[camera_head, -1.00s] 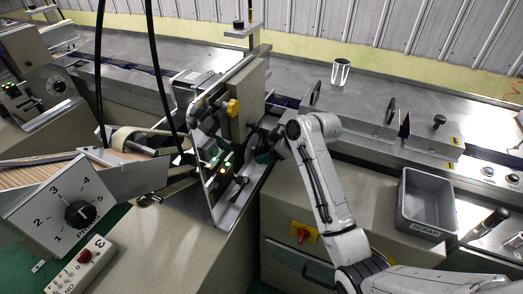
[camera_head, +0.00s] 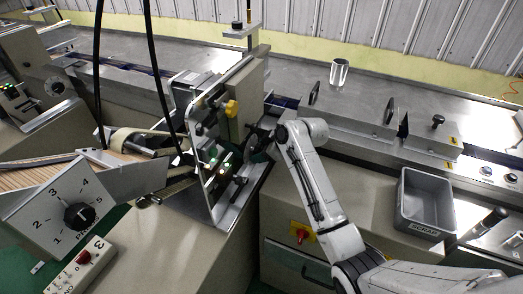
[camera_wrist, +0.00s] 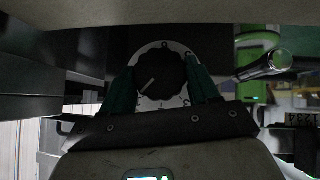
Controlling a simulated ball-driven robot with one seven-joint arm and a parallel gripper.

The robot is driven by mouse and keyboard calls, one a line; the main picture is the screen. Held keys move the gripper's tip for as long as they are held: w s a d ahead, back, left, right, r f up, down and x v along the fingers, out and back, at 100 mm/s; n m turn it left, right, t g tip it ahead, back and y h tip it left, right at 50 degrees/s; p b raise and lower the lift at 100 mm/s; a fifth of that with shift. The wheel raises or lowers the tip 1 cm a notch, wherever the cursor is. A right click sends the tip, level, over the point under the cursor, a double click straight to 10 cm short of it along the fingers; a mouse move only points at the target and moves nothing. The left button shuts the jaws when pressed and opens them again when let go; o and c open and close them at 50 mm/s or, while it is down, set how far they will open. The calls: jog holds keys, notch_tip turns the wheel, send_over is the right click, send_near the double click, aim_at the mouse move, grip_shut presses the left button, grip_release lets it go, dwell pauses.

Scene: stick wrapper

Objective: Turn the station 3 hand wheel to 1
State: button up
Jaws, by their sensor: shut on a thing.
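In the wrist view the hand wheel (camera_wrist: 160,78) is a dark round knob in front of a pale dial plate (camera_wrist: 160,103) with small black marks. A light pointer line on the knob points to the lower left. The dial's figures are too small to read surely. My gripper (camera_wrist: 163,85) has its two green fingers on either side of the knob, shut on it. In the head view my gripper (camera_head: 262,148) is at the right side of the upright machine plate (camera_head: 228,115), partly behind my wrist, and the wheel is hidden.
A selector box (camera_head: 52,212) numbered 1 to 5 and a red-button box (camera_head: 80,265) stand at lower left. A grey scrap bin (camera_head: 425,230) is at right. A metal cup (camera_head: 339,73) stands on the bench. A chrome lever (camera_wrist: 265,66) is close to the right finger.

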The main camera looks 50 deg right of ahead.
jog(key=c, duration=0.3)
jog(key=shift+c, duration=0.2)
jog(key=shift+r, duration=0.1)
jog(key=shift+w+d+f+m+g+y, duration=0.15)
jog(key=shift+m+g+y, duration=0.35)
jog(key=shift+y, duration=0.6)
jog(key=shift+s+d+m+g+y, duration=0.15)
jog(key=shift+m+y, duration=0.55)
jog(key=shift+y, duration=0.4)
jog(key=shift+w+d+f+m+g+y, duration=0.1)
jog(key=shift+m+g+y, duration=0.4)
jog(key=shift+y, duration=0.6)
